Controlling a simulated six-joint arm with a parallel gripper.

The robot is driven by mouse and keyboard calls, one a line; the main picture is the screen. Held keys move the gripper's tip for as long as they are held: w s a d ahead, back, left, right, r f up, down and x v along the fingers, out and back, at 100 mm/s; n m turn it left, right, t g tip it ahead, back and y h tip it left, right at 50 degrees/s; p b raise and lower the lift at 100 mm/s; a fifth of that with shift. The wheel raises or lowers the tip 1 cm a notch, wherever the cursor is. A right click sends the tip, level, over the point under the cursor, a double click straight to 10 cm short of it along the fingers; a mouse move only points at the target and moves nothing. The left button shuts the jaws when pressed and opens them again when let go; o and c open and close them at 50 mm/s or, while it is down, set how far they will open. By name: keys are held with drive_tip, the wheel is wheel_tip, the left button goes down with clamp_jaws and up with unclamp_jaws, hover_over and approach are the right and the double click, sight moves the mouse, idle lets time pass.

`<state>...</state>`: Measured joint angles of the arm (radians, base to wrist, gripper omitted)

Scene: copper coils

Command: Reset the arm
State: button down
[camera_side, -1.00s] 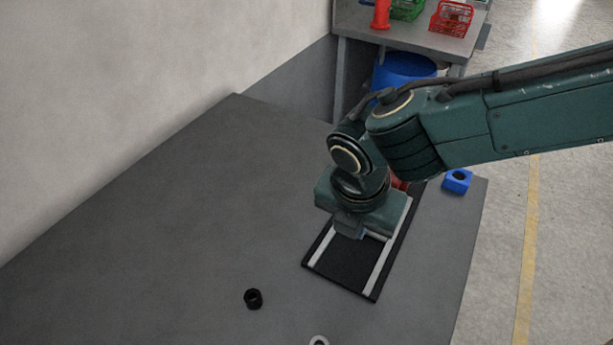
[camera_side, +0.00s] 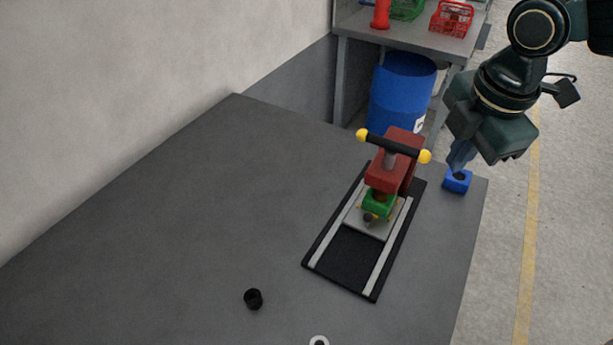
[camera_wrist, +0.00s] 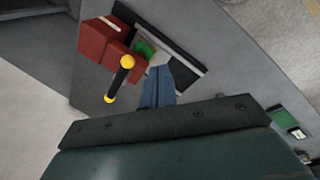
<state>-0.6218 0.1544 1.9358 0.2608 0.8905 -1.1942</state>
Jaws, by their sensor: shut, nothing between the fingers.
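My gripper (camera_side: 460,160) is raised at the right in the side view, above or close to the blue block with a hole (camera_side: 457,181); I cannot tell the exact gap. Its blue fingers are together and empty, and they also show in the wrist view (camera_wrist: 156,98). The red press (camera_side: 396,165) with a black bar handle and yellow knobs stands on a black base with pale rails (camera_side: 345,258). A green part (camera_side: 378,205) sits under the press on a grey sliding plate. The press also shows in the wrist view (camera_wrist: 103,40).
A small black ring (camera_side: 253,299) lies on the grey table (camera_side: 180,220), and a pale ring (camera_side: 319,341) is at the bottom edge. A blue barrel (camera_side: 402,92) and a shelf with crates (camera_side: 450,18) stand behind. The table's left side is clear.

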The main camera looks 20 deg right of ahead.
drive_tip(key=s+d+r+m+t, duration=0.1)
drive_tip(key=s+d+r+m, duration=0.25)
drive_tip(key=d+m, duration=0.2)
drive_tip(key=s+d+r+m, duration=0.2)
drive_tip(key=s+d+m, duration=0.2)
drive_tip(key=d, duration=0.3)
drive_tip(key=s+d+m+t, duration=0.2)
drive_tip(key=s+d+m, duration=0.4)
drive_tip(key=s+m, duration=0.3)
drive_tip(key=shift+s+d+f+y, duration=0.2)
drive_tip(key=shift+s+d+y, duration=0.1)
drive_tip(key=shift+s+d, duration=0.15)
